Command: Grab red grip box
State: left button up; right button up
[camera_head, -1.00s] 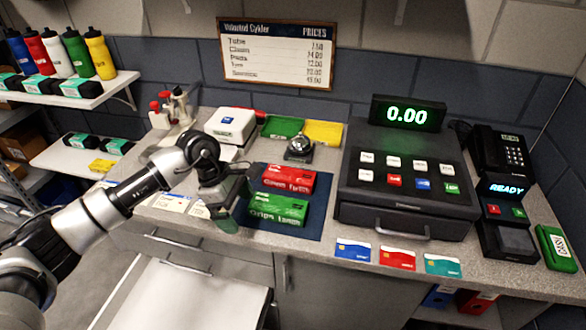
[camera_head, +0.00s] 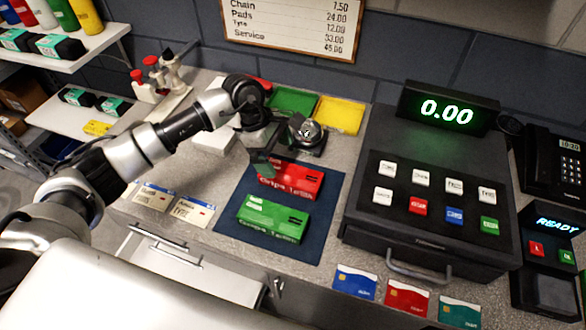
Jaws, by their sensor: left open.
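The red grip box (camera_head: 297,180) lies on the dark blue mat (camera_head: 318,238) on the counter. The green grip box (camera_head: 274,218) lies on the mat just in front of it. My left gripper (camera_head: 264,166) is open and points down at the left end of the red box. It hides part of that end, and I cannot tell whether it touches the box. My right gripper is not in view.
A bell (camera_head: 308,138) stands behind the red box. The cash register (camera_head: 425,205) is to the right, with several cards (camera_head: 407,298) in front. Paper packets (camera_head: 190,208) lie left of the mat. Green (camera_head: 292,103) and yellow (camera_head: 339,115) items lie at the back.

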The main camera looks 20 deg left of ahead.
aim_at(290, 173)
pick_arm(q)
jog(key=shift+x, duration=1.05)
jog(key=shift+d+f+p, duration=0.2)
jog(key=shift+f+p, duration=0.1)
jog(key=p+x, duration=0.2)
jog(key=x, duration=0.2)
jog(key=shift+w+d+p, duration=0.15)
jog(key=shift+d+p, duration=0.1)
jog(key=shift+p, duration=0.05)
jog(key=shift+d+f, duration=0.1)
jog(key=shift+f, duration=0.45)
jog(key=shift+r, duration=0.1)
jog(key=c, duration=1.1)
jog(key=shift+o, duration=0.2)
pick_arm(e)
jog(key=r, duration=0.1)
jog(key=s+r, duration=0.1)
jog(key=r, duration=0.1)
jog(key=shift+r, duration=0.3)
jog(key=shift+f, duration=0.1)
